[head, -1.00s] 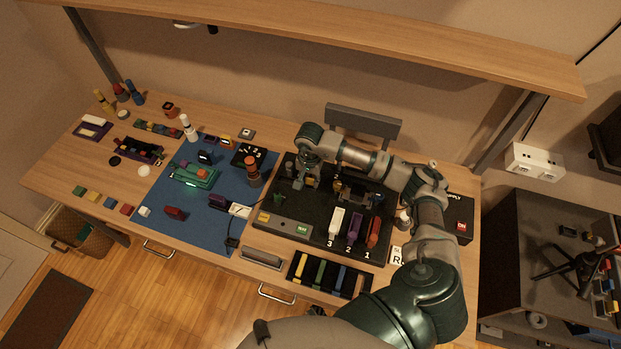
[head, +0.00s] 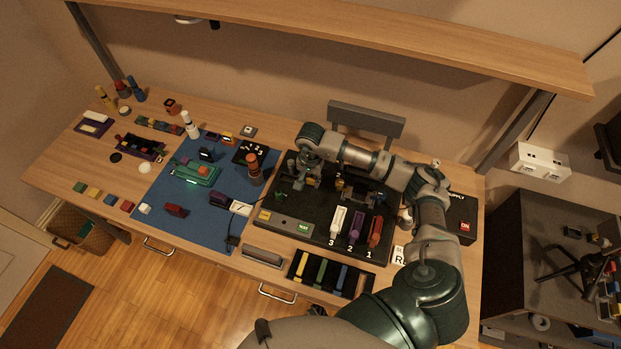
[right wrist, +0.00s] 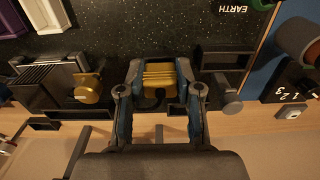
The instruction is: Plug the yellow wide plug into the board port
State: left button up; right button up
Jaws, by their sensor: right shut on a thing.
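My right gripper (head: 305,179) is low over the back left part of the black board (head: 270,210). In the right wrist view its two fingers (right wrist: 160,88) are shut on the yellow wide plug (right wrist: 158,75), one on each side. The plug shows as a ribbed yellow block, with a dark curved cable by it. Its far end is at the black speckled board surface. I cannot tell whether it is in a port, and the port itself is hidden. My left gripper is not in view.
White, purple (head: 355,228) and red blocks stand at the board's front right. In the wrist view a brass knob on a metal block (right wrist: 88,88) and a dark bracket (right wrist: 222,62) flank the gripper. A blue mat (head: 200,225) with several items lies to the left.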

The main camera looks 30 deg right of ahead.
aim_at(311, 180)
jog(key=shift+f, duration=0.25)
jog(key=shift+d+f+b, duration=0.15)
jog(key=shift+f+b, duration=0.2)
jog(key=shift+b, duration=0.05)
jog(key=shift+f, duration=0.2)
jog(key=o, duration=1.1)
notch_tip(311, 180, up, 12)
jog(key=shift+s+f, duration=0.1)
